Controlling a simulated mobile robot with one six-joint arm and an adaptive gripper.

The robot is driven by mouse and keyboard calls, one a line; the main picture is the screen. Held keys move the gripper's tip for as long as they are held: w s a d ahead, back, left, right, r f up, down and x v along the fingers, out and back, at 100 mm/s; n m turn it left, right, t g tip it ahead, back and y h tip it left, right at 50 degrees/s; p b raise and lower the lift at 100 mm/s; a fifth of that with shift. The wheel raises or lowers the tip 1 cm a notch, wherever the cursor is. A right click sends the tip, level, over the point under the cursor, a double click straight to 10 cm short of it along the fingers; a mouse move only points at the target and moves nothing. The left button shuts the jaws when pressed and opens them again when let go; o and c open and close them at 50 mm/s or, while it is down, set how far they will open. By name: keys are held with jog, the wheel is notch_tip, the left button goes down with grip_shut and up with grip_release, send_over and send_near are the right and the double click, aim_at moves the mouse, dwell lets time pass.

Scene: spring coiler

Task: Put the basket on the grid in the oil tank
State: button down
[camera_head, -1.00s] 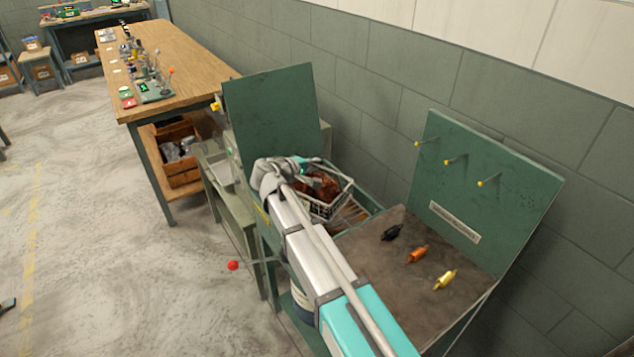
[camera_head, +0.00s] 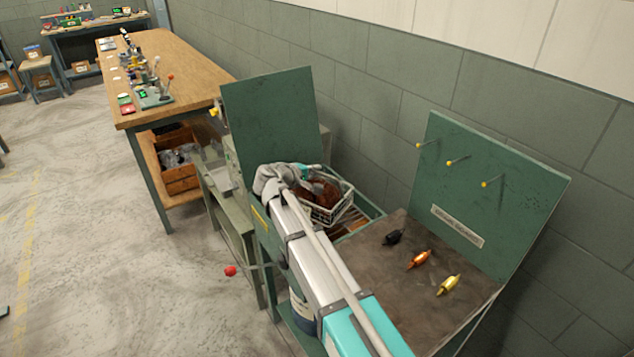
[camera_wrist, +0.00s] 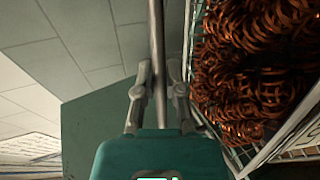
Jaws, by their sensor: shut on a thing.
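The basket (camera_head: 331,209) is a light wire basket filled with brown coiled springs (camera_wrist: 255,70). It is over the open green oil tank (camera_head: 372,209), tilted in the head view. Slats of the brown grid (camera_head: 350,223) show in the tank below and right of the basket. I cannot tell whether the basket touches the grid. My gripper (camera_wrist: 158,72) is shut on a thin grey upright bar beside the basket, which looks like its handle. In the head view my arm hides the gripper's fingers and the basket's near left side.
A green upright panel (camera_head: 270,120) stands behind and left of the tank. A brown worktop (camera_head: 440,277) with black, orange and yellow parts lies to the right, below a pegged green board (camera_head: 490,200). A red-knobbed lever (camera_head: 230,271) juts out at the front left.

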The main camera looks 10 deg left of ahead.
aim_at(315, 179)
jog(key=shift+f+b, duration=1.4)
jog(key=shift+f, duration=0.2)
jog(key=c, duration=0.7)
grip_release()
jog(key=shift+s+a+r+p, duration=0.25)
jog(key=shift+s+r+p, duration=0.05)
jog(key=shift+s, duration=0.15)
jog(key=shift+p+v, duration=1.75)
jog(key=shift+v, duration=3.7)
jog(key=shift+f, duration=0.15)
